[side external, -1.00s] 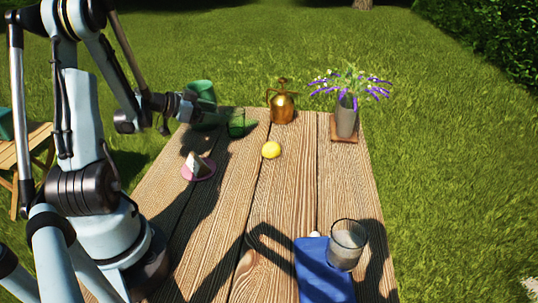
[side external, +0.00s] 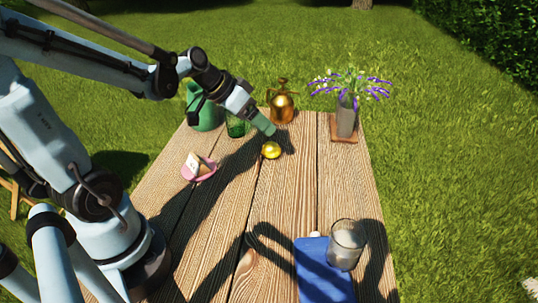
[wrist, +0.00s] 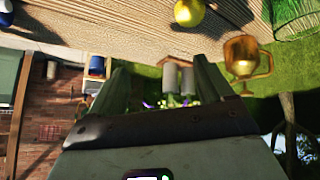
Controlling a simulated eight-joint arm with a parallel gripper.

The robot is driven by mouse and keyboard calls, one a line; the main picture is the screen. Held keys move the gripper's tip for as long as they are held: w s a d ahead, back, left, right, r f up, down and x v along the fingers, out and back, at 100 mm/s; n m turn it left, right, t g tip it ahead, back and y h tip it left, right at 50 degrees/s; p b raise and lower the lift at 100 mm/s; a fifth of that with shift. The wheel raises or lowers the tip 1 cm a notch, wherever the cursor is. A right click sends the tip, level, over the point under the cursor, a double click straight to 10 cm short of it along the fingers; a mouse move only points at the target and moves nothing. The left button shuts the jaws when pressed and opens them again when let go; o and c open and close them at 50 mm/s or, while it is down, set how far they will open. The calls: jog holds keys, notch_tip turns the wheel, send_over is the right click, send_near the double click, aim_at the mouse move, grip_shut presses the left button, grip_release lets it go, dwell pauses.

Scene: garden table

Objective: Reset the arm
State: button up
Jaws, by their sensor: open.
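My gripper (side external: 268,128) hangs over the far half of the wooden table (side external: 232,215), just above and left of a yellow ball-like fruit (side external: 271,150). In the wrist view my gripper (wrist: 160,80) has its two green fingers apart with nothing held between them. The yellow fruit (wrist: 189,12) lies on the table beyond the fingers at the top of that view. In the side view I cannot tell whether the fingertips touch anything, but a small gap to the fruit shows.
Behind stand a green watering can (side external: 203,108), a green glass (side external: 236,127), a brass sprayer (side external: 282,104) and a flower vase (side external: 346,118). A pink plate (side external: 205,174) with cake is at left. The table's middle is clear.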

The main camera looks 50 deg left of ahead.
jog(key=s+d+r+y, duration=0.1)
jog(key=s+d, duration=0.5)
jog(key=d, duration=0.2)
jog(key=shift+s+d+r+n+y, duration=0.2)
jog(key=shift+s+r+n+y, duration=0.1)
jog(key=shift+s+y, duration=0.1)
dwell(0.4)
